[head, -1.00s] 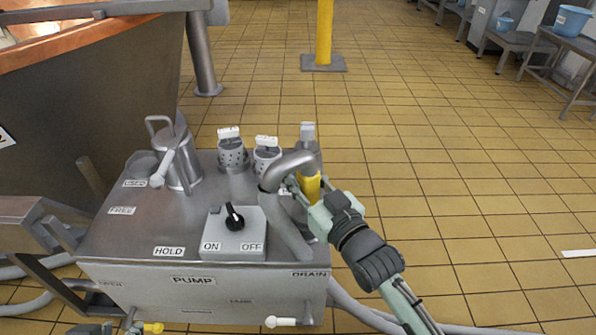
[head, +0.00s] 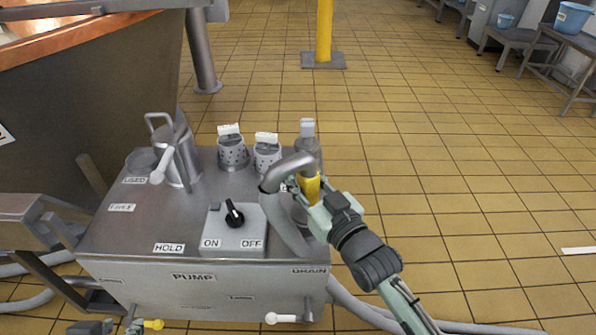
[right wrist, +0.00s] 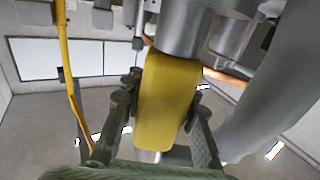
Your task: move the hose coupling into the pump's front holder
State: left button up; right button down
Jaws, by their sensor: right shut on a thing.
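The hose coupling is a bent grey metal pipe (head: 290,168) with a yellow grip (head: 312,188), at the pump's right rear. A grey hose (head: 290,232) hangs from its bend. My right gripper (right wrist: 165,103) is shut on the yellow grip, with one finger on each side in the right wrist view. The coupling's lower end is hidden in the head view. The grey pump (head: 180,278) has HOLD, FREE, USED and DRAIN labels. I cannot make out which part is its front holder.
On the pump stand a metal jug (head: 180,155), two perforated cups (head: 233,152) with white tags, a clear bottle-like item (head: 307,133) behind the coupling, and an ON/OFF switch box (head: 234,232). A copper vat (head: 90,75) is at left. The tiled floor at right is open.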

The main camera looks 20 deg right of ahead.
jog(key=shift+r, duration=0.1)
jog(key=c, duration=1.1)
grip_release()
jog(key=shift+f, duration=0.2)
jog(key=v, duration=1.2)
jog(key=shift+r, duration=0.1)
